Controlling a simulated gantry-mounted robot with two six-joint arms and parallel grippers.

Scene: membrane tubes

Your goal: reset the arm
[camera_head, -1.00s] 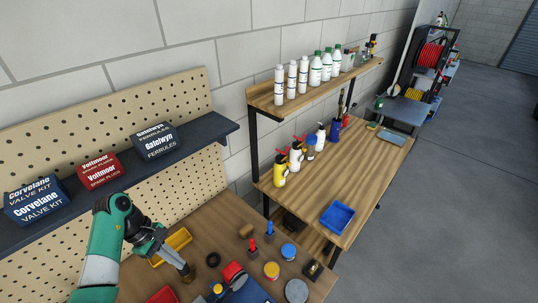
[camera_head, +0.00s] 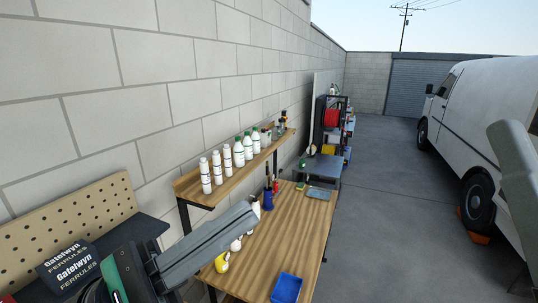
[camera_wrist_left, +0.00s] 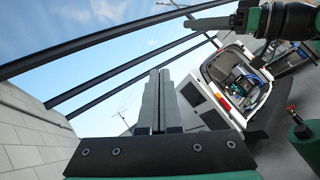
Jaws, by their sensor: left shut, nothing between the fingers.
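My left gripper (camera_head: 250,212) reaches in from the lower left in the head view. Its two grey fingers lie together, shut and empty, pointing up and to the right. They are raised in front of the far wooden bench and cover part of the bottles there. In the left wrist view the shut fingers (camera_wrist_left: 158,75) point upward against the sky, with nothing between them. My right arm's gripper (camera_wrist_left: 208,23) shows at the upper right of that view; whether its fingers are apart is unclear. A pale grey-green part of mine is at the right edge of the head view.
A shelf (camera_head: 188,190) with white bottles stands above the wooden bench (camera_head: 290,235), which holds a blue tray (camera_head: 287,289). A dark box of ferrules (camera_head: 70,264) is at lower left. A white van (camera_head: 490,120) stands right. The grey floor (camera_head: 385,230) between is clear.

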